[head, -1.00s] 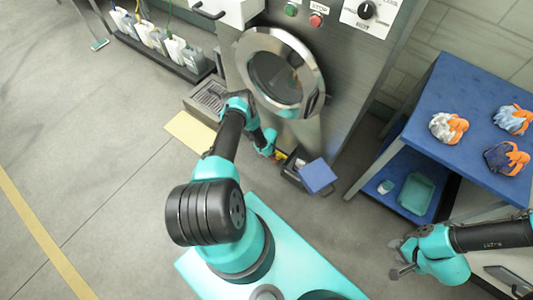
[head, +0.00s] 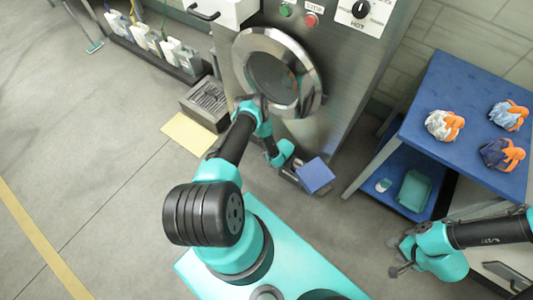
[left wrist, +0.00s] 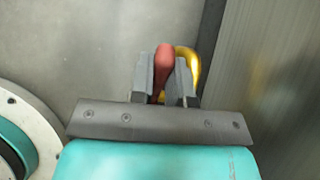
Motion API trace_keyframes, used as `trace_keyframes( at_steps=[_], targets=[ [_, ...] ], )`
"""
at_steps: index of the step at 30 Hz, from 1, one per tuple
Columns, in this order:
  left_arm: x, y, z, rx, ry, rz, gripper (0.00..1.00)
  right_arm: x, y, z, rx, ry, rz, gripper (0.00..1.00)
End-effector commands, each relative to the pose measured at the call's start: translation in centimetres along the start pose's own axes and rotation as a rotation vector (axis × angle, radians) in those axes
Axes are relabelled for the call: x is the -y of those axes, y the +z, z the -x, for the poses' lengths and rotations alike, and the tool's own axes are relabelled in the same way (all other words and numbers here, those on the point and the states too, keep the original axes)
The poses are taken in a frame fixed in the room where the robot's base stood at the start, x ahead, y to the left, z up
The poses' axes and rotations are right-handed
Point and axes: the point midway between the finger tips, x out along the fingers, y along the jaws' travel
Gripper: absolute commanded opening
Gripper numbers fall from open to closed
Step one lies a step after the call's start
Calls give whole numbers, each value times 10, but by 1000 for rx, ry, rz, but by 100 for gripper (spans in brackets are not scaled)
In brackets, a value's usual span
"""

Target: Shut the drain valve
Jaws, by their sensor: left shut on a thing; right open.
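In the left wrist view, my left gripper (left wrist: 164,82) is shut on a red handle (left wrist: 163,60). A curved yellow part (left wrist: 190,65) stands beside the handle, partly behind a finger; I take these to be the drain valve. In the head view my left gripper (head: 285,160) is low in front of the washer, by a small dark box with a blue panel (head: 316,176). The valve is hidden there behind the gripper. My right gripper (head: 398,262) is open and empty, over the floor at the lower right.
The steel washer (head: 345,75) with its round door (head: 277,72) stands behind my left arm. A floor grate (head: 205,100) and yellow mat (head: 188,135) are left of it. A blue table (head: 455,90) with several orange-tied bundles is right.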

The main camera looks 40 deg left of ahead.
Motion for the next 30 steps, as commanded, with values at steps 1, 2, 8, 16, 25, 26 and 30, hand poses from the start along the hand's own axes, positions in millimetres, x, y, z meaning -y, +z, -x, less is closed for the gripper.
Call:
trace_keyframes(
  at_steps=[1, 2, 8, 16, 25, 26, 30],
  targets=[
    [0, 0, 0, 12, 1, 1, 0, 0, 0, 0, 0, 0, 0, 43],
    [0, 1, 0, 18, 1, 1, 0, 0, 0, 0, 0, 0, 0, 43],
    [0, 1, 1, 30, 1, 2, 0, 0, 0, 0, 0, 0, 0, 43],
    [0, 1, 1, 30, 1, 2, 20, 0, 0, 0, 0, 0, 0, 43],
    [0, 0, 1, 28, 1, 1, 43, 0, 0, 0, 0, 0, 0, 43],
    [0, 0, 1, 28, 1, 1, 43, 0, 0, 0, 0, 0, 0, 43],
    [0, 0, 2, 28, 1, 0, 43, 0, 0, 0, 0, 0, 0, 43]
  ],
)
